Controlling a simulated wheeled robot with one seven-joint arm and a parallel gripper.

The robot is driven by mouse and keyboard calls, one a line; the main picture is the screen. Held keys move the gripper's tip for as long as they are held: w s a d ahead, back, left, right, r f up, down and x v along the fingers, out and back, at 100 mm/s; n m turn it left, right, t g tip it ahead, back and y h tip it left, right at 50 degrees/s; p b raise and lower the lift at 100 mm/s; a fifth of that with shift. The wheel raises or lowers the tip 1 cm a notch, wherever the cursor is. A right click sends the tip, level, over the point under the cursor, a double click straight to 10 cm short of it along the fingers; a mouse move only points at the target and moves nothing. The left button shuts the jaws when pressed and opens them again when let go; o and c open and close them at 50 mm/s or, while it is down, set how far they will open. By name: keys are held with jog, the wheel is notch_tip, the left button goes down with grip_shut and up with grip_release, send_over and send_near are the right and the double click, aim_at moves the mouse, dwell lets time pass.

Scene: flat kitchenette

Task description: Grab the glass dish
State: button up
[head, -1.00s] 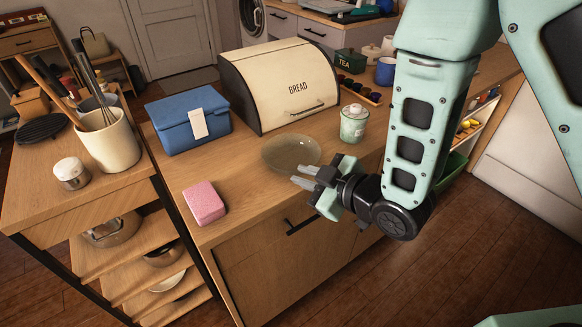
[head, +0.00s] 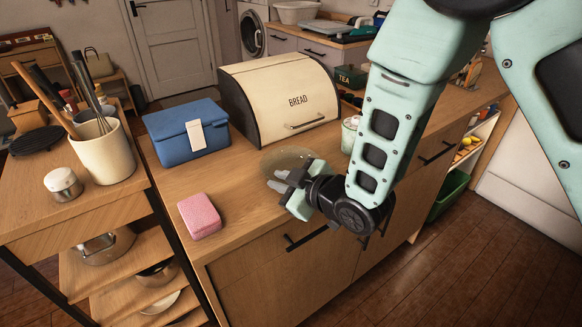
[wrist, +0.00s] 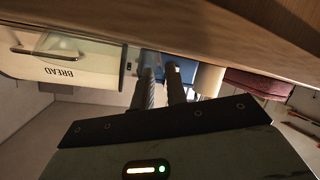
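The glass dish (head: 291,154) is a shallow, clear, round dish lying on the wooden counter in front of the bread bin, in the head view. My gripper (head: 278,180) is at the near side of the dish, its fingers pointing left and overlapping the dish's near edge in the picture. I cannot tell whether they touch it. The fingers look apart, with nothing between them. In the wrist view my gripper (wrist: 160,85) shows two fingers with a narrow gap, and the picture is upside down.
The cream bread bin (head: 283,90) stands behind the dish. A blue box (head: 188,128) is at the back left, and a pink sponge (head: 199,215) lies at the front left. A pale jar (head: 349,134) is partly hidden by my arm. The counter (head: 245,195) is clear between sponge and dish.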

jog(key=shift+x, duration=0.95)
grip_shut()
jog(key=shift+r, duration=0.1)
